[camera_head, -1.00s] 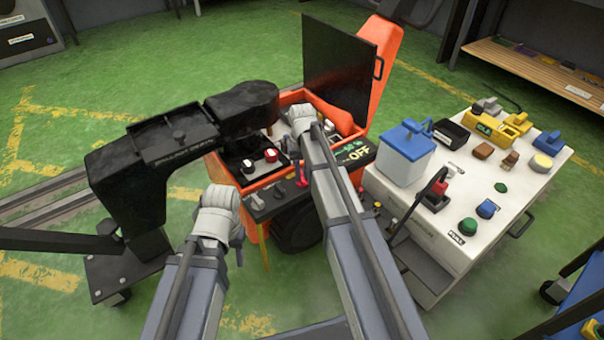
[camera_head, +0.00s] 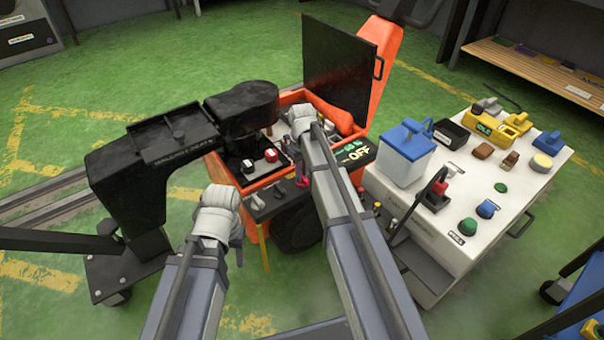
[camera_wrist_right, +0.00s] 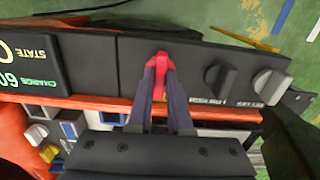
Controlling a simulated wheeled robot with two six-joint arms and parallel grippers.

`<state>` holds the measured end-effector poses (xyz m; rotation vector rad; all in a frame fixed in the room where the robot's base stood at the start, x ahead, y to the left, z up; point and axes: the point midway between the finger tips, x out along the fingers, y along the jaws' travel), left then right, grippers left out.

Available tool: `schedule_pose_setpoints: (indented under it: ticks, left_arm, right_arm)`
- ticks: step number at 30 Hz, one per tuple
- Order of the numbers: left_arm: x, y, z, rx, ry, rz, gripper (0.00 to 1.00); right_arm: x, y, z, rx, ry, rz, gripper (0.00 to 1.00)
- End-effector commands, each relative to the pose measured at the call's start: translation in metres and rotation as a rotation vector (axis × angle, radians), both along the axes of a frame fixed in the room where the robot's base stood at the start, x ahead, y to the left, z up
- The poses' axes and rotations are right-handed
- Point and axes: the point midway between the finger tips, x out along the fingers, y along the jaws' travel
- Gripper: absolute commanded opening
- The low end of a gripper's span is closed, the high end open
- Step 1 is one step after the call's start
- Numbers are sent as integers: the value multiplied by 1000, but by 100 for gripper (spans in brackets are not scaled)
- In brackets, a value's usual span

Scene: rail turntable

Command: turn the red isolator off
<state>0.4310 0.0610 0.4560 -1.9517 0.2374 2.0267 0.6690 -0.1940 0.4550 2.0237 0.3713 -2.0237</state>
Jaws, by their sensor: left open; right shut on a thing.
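The red isolator (camera_wrist_right: 160,62) is a small red handle on the dark front panel (camera_wrist_right: 197,57). My right gripper (camera_wrist_right: 160,78) is shut on it, with a dark finger on each side. In the head view the red handle (camera_head: 302,182) shows only in part beside my right gripper (camera_head: 297,165). The display (camera_head: 355,154) on the orange cart shows OFF. My left gripper (camera_head: 237,240) is open and empty, low in front of the cart and apart from it.
A raised black lid (camera_head: 338,68) stands behind the open orange cart (camera_head: 262,228). A black gantry arm (camera_head: 135,180) is at the left. A white bench (camera_head: 470,200) with several parts stands at the right.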

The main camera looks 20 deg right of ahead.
Motion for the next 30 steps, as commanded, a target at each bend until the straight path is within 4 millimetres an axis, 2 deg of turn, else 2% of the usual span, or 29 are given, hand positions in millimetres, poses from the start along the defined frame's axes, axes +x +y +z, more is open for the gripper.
schedule_pose_setpoints:
  ticks: [8,9,16,25,30]
  left_arm:
    - [0,0,0,0,0,0,50]
    - [0,0,0,0,0,0,50]
    - [0,0,0,0,0,0,50]
    - [0,0,1,0,0,0,50]
    - [0,0,9,0,0,-1,50]
  right_arm:
    - [0,0,0,0,0,2,0]
    - [0,0,0,0,0,2,21]
    - [0,0,0,0,0,1,47]
    - [0,0,1,0,0,1,48]
    - [0,0,9,0,0,1,48]
